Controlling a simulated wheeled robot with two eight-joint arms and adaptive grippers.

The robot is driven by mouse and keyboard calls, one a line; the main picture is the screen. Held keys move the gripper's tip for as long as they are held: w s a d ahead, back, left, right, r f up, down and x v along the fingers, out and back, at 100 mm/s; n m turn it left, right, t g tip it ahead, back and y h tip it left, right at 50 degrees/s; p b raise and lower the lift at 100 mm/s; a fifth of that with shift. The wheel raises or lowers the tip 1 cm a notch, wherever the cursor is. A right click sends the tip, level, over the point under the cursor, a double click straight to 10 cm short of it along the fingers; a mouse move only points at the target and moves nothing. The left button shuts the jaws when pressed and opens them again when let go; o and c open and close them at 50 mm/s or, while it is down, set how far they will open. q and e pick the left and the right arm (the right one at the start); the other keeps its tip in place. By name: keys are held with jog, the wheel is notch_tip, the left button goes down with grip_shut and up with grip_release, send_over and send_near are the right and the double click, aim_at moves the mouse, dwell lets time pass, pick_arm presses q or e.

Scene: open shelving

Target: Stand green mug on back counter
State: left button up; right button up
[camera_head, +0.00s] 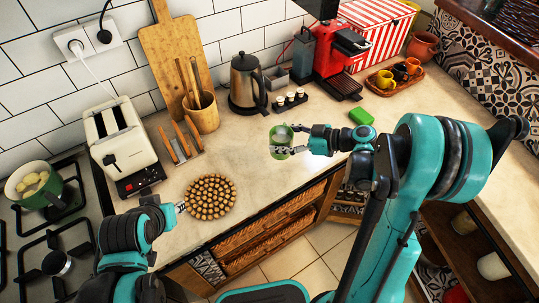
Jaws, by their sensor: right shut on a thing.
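The green mug (280,135) is near the middle of the head view, over the front part of the counter (235,150) along the tiled wall. My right gripper (291,141) reaches it from the right and is shut on it. The fingers cover part of the mug. I cannot tell whether its base touches the counter. My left gripper (179,207) is at the lower left, by the round brown trivet; its fingers are small and mostly hidden by the wrist.
A kettle (245,82), a small tray of cups (290,101) and a red coffee machine (340,55) stand behind the mug. The trivet (210,197), toaster (121,146) and stove pot (37,186) are left.

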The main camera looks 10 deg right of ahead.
jog(key=a+f+b, duration=0.1)
jog(key=f, duration=0.1)
jog(key=a+f+b, duration=0.1)
jog(key=f, duration=0.1)
jog(key=a+f, duration=0.1)
jog(key=f, duration=0.1)
jog(key=shift+w+a+f+b, duration=0.15)
jog(key=shift+w+a+b, duration=0.2)
jog(key=shift+w+b, duration=0.05)
jog(key=o, duration=1.1)
jog(key=shift+f, duration=0.1)
jog(key=o, duration=0.4)
jog(key=shift+o, duration=0.2)
